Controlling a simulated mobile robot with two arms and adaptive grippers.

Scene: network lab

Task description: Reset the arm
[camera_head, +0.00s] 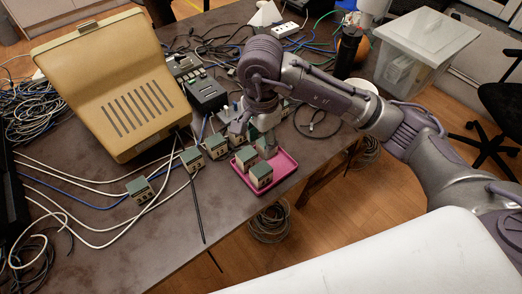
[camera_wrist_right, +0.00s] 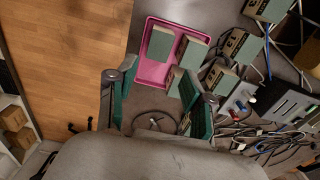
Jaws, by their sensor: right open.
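My right gripper (camera_head: 258,128) is over the far end of a small pink tray (camera_head: 284,178) near the table's front edge. In the right wrist view the gripper (camera_wrist_right: 158,96) has its two fingers spread apart, with no object held between them. The tray (camera_wrist_right: 147,72) holds several small green and beige boxes, one of them (camera_head: 261,176) at its near end. In the wrist view the boxes in the tray (camera_wrist_right: 161,43) lie beyond the fingers, and one is close to the right-hand finger. My arm partly hides the tray's far end. My left gripper is not in view.
More similar boxes (camera_head: 193,158) stand on the table (camera_head: 165,235) left of the tray, one (camera_head: 140,190) farther left. A large tan device (camera_head: 112,85), dark boxes (camera_head: 205,93) and tangled cables (camera_head: 40,115) crowd the back and left. A clear bin (camera_head: 425,45) stands at right.

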